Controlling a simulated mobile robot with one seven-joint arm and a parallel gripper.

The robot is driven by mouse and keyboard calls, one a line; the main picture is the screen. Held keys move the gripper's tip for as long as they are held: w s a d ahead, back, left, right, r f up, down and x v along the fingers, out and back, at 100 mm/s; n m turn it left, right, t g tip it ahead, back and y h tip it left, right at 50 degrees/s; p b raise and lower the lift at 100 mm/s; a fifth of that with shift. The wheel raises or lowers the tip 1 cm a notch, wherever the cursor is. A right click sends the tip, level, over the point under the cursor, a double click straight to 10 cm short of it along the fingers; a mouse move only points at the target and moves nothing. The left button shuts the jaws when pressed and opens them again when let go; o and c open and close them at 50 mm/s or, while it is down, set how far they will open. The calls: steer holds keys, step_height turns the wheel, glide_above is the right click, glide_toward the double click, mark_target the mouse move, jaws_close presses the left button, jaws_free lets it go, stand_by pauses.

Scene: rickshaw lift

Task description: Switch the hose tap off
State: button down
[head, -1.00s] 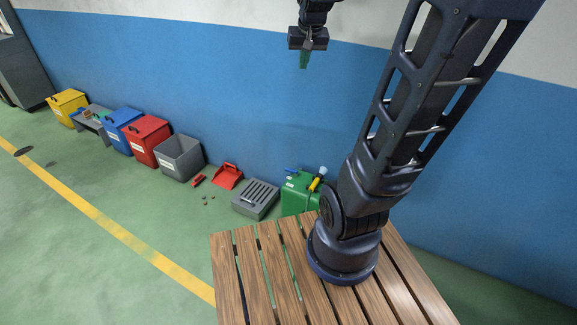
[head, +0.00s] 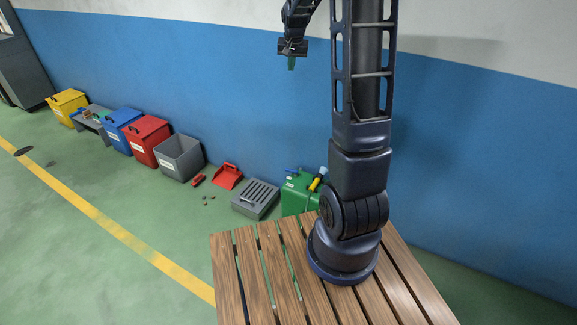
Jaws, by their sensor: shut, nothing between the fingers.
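A green water container (head: 297,196) stands on the floor against the blue wall, just behind the wooden slatted deck. A small blue tap handle (head: 291,171) shows at its top left. A yellow hose nozzle (head: 316,183) with a pale end is at its top right. My arm's base hides the container's right side. My gripper (head: 291,62) is shut with green fingertips pointing down. It is high in front of the wall, well above the container and apart from it. Nothing shows between its fingers.
A grey drain grate box (head: 256,198) stands left of the container. Further left are a red dustpan (head: 228,176), a red brush (head: 198,180), a grey bin (head: 180,158), a red bin (head: 148,138), a blue bin (head: 121,128) and a yellow bin (head: 67,105). The green floor in front is mostly clear.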

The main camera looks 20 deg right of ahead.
steer(key=w+d+f+m, duration=0.1)
steer(key=w+f, duration=0.6)
steer(key=f, duration=0.3)
steer(key=w+d+f+h, duration=0.1)
steer(key=w+d+f, duration=0.1)
steer(key=w+f, duration=0.65)
steer(key=w+d+f+m, duration=0.1)
steer(key=w+f, duration=0.5)
steer(key=f, duration=0.6)
step_height(320, 180, down, 33)
steer(key=w+d+m, duration=0.1)
steer(key=w+d, duration=0.1)
steer(key=shift+w+r+g+h, duration=0.2)
steer(key=shift+w+g+h, duration=0.1)
steer(key=shift+g+h, duration=0.1)
steer(key=shift+x, duration=5.05)
steer(key=shift+s+a, duration=0.6)
steer(key=shift+s, duration=0.25)
steer(key=shift+s+a, duration=0.55)
steer(key=shift+s, duration=0.3)
